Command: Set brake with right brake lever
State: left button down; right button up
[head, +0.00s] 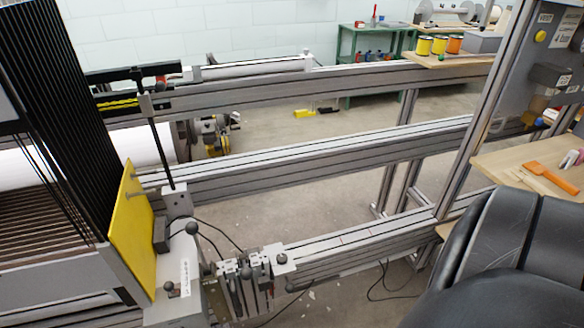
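A lever with a black ball knob (192,228) stands up from the grey housing beside the yellow panel (134,232), left of the picture's middle. It may be the right brake lever, but I cannot tell for sure. A white label with small dark lettering (185,278) is on the housing near it; I cannot read it. Shorter levers with dark knobs (282,259) stand in a cluster to its right. Neither my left gripper nor my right gripper is in view, and nothing visible touches the levers.
Long grey rails (330,150) cross the view, with open floor between them. Dark warp threads (60,110) hang at the left. A wooden shelf (540,165) with an orange-handled tool (553,178) is at the right. A large dark form fills the lower right. Black cables lie below the levers.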

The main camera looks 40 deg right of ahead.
aim_at(246, 274)
jog(key=k+l+z, duration=0.1)
jog(key=z, duration=0.8)
